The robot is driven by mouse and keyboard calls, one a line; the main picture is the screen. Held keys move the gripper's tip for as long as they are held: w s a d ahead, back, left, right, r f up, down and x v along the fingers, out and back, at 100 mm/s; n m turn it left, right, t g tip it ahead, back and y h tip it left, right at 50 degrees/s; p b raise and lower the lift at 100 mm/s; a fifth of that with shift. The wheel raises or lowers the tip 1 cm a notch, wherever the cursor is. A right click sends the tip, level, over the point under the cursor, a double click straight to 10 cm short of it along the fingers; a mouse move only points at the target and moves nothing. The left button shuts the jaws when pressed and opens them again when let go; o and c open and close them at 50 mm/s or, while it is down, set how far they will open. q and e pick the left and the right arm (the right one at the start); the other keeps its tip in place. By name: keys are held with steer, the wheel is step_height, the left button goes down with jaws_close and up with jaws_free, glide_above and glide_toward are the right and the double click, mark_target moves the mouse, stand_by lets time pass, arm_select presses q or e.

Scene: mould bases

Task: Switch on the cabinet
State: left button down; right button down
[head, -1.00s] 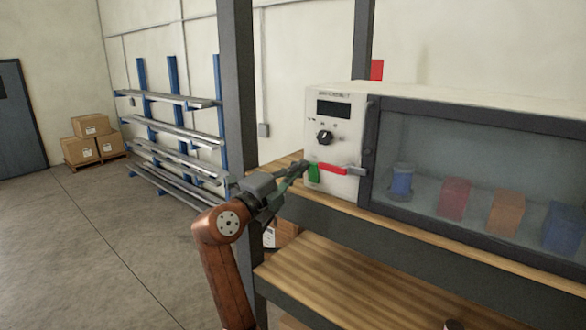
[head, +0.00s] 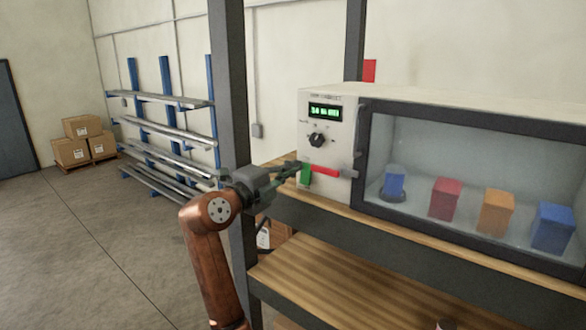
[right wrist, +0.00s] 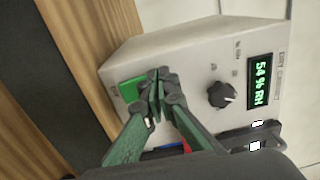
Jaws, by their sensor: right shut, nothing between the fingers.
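The cabinet (head: 335,97) is a pale box with a glass-fronted chamber, standing on a wooden shelf. Its display (head: 324,111) is lit with green characters; the right wrist view shows the display (right wrist: 260,81) reading "54 % RH". Below it are a black knob (head: 317,140), a green switch part (head: 305,174) and a red part (head: 326,171). My right gripper (head: 298,167) is shut and empty, its fingertips at the green part. In the right wrist view the fingertips (right wrist: 158,88) overlap the edge of the green part (right wrist: 131,91); contact is hard to tell. My left gripper is out of view.
Inside the lit chamber stand blue, red and orange blocks (head: 496,212). A dark upright post (head: 229,90) stands left of the cabinet, close to my right arm. A lower wooden shelf (head: 330,285) lies below. A metal rack (head: 165,140) and cartons (head: 80,140) stand farther back.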

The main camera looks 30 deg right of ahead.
steer(key=r+b+v, duration=0.2)
steer(key=b+v, duration=0.1)
steer(key=v, duration=1)
steer(key=shift+r+b, duration=0.25)
steer(key=shift+b, duration=0.05)
steer(key=shift+s, duration=0.1)
